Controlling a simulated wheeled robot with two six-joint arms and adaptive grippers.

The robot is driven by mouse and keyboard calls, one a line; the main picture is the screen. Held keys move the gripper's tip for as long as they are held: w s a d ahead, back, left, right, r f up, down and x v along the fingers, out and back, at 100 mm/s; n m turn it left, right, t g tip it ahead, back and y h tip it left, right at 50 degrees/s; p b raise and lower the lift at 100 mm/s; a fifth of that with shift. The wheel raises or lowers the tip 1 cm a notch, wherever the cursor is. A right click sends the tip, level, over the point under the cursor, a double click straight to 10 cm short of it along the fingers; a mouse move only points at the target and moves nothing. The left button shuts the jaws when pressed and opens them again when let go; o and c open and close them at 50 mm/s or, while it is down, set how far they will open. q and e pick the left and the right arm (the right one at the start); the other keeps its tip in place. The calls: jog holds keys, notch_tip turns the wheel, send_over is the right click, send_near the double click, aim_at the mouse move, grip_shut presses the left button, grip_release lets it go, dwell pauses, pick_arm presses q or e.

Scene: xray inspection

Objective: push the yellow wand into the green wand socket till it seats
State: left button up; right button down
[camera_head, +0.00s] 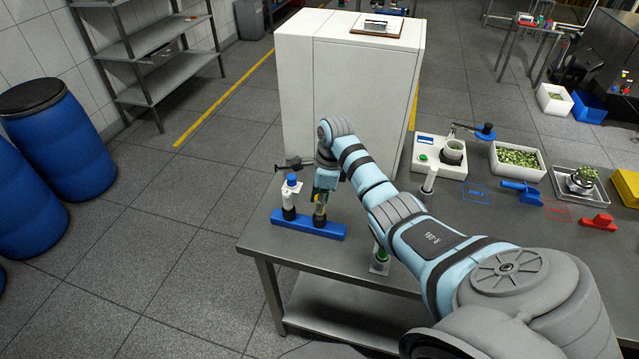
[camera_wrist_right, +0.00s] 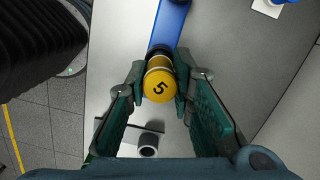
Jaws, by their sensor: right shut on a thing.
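The yellow wand (camera_head: 319,216) is upright at the right end of a blue rack (camera_head: 330,231), and its lower end seems to be at the rack. My right gripper (camera_head: 322,187) is shut on its upper part. In the right wrist view the yellow cap marked 5 (camera_wrist_right: 160,86) lies between the fingers (camera_wrist_right: 160,80), with the blue rack (camera_wrist_right: 171,22) below. A small stand with a green part (camera_head: 380,262) is partly behind my arm near the table front; I cannot tell whether it is the green wand socket. My left gripper is not in view.
A white post (camera_head: 428,183) stands right of my arm. A large white cabinet (camera_head: 350,80) is behind. A white device (camera_head: 440,157) and a tub of green pieces (camera_head: 517,160) stand farther right.

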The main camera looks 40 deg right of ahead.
jog(key=shift+f, duration=0.1)
dwell(0.5)
jog(key=c, duration=1.3)
grip_release()
jog(key=r, duration=0.7)
jog(key=shift+s+d+r, duration=0.2)
jog(key=shift+s+d, duration=0.15)
jog(key=shift+d, duration=0.05)
